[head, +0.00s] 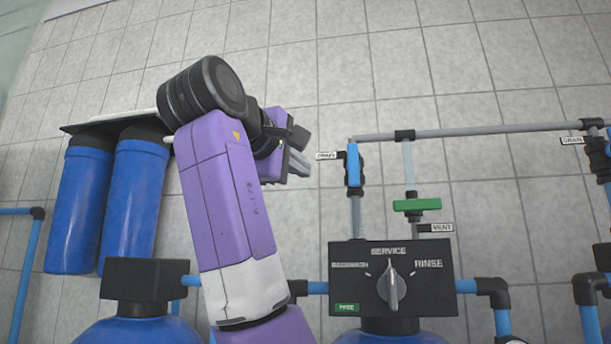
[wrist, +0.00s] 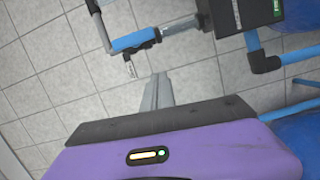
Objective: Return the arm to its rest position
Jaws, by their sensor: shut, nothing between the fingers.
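My purple arm (head: 225,190) rises in the middle left of the head view and bends at a black joint near the top. My gripper (head: 300,164) points right, toward the blue valve handle (head: 353,166) on the grey pipe, with a gap between them. In the wrist view my gripper (wrist: 157,88) has its grey fingers together with nothing between them. The blue valve handle (wrist: 133,40) lies beyond the fingertips there, apart from them.
A control box (head: 392,290) with a dial set upright toward SERVICE stands right of my arm. A green valve handle (head: 417,204) is above it. Two blue filter canisters (head: 135,200) hang at left. A grey pipe (head: 470,132) runs along the tiled wall. Blue tanks (head: 140,331) stand below.

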